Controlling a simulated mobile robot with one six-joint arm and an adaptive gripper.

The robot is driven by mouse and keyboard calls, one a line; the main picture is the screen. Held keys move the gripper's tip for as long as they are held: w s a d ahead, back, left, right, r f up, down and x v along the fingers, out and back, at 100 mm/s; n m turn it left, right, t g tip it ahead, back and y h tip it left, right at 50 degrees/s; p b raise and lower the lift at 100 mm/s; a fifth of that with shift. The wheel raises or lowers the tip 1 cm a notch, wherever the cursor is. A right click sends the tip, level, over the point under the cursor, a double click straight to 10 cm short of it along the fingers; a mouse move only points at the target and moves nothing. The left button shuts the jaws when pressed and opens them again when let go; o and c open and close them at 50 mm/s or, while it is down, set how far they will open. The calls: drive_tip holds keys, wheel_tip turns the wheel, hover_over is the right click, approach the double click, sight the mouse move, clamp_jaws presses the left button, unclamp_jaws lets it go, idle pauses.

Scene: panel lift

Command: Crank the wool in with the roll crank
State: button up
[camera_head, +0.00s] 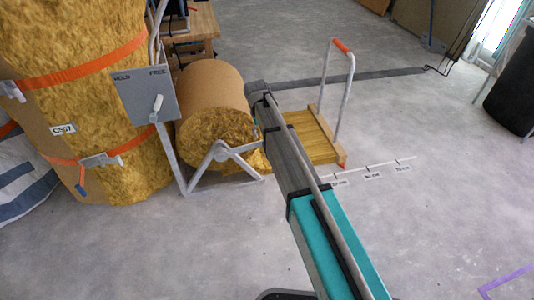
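The wool roll (212,95), yellow wool in brown paper, lies on a grey metal stand (182,172) left of centre. A yellow wool strip (308,138) runs out to its right on a wooden-edged board. A grey plate (140,94) marked HOLD and FREE stands at the roll's left; its pale lever (157,105) points up and slightly right, below FREE. I cannot make out the roll crank for certain; my arm covers part of the roll's right side. My teal and grey arm reaches from the bottom to the roll's right edge. My gripper does not show.
A large strapped wool bale (80,45) stands at the left, close to the plate. A hoop handle with a red grip (341,46) rises from the board's far right. Floor distance marks (372,175) lie right of my arm. A dark bin (515,85) stands far right. The right floor is clear.

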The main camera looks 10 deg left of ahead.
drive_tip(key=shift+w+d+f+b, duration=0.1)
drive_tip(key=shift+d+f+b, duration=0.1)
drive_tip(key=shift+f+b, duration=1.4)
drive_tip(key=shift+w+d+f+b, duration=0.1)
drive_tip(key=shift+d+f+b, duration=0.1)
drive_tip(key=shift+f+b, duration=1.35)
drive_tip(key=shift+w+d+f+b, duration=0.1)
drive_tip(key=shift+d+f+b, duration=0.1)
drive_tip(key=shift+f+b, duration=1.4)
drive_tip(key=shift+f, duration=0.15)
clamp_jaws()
